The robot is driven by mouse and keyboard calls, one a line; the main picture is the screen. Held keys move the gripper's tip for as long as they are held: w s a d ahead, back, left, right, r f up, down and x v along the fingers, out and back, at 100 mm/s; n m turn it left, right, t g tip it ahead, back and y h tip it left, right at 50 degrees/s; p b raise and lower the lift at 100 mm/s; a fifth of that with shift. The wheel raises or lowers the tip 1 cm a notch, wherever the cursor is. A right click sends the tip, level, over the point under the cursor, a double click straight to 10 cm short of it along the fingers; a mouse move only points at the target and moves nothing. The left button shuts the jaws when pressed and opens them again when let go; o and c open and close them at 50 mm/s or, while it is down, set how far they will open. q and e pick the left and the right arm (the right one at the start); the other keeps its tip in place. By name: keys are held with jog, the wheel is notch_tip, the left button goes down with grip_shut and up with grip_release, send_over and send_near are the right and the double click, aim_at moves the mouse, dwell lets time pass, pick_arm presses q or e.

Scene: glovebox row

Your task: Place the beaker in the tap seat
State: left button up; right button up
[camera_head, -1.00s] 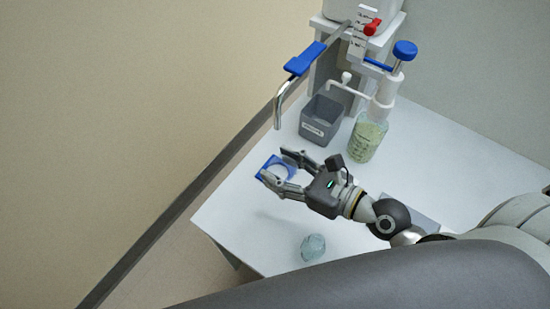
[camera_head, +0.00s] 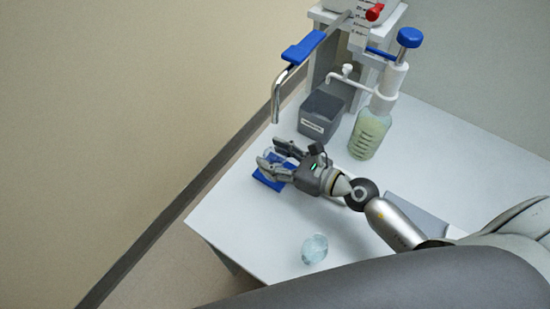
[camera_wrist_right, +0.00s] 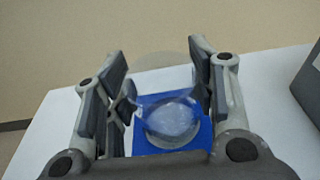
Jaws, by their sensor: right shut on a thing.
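My right gripper (camera_head: 272,154) is shut on the clear beaker (camera_wrist_right: 172,124), with one finger on each side of it. The blue square tap seat (camera_head: 267,180) is on the white table below the gripper, under the tap side. In the right wrist view, the blue seat (camera_wrist_right: 142,147) shows behind and through the beaker's round glass. The beaker appears over the seat; I cannot tell whether it touches it. The beaker is transparent and partly hidden by the fingers in the head view. My left gripper is not in view.
The metal tap spout with its blue lever (camera_head: 304,47) hangs behind the seat. A grey bin (camera_head: 320,116) and a pump bottle (camera_head: 368,137) stand behind the gripper. Another clear glass piece (camera_head: 314,249) is near the front edge. The table's left part is clear.

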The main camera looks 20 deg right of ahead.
jog(key=shift+f, duration=0.1)
jog(key=o, duration=0.9)
jog(key=shift+c, duration=0.2)
jog(key=shift+r, duration=0.2)
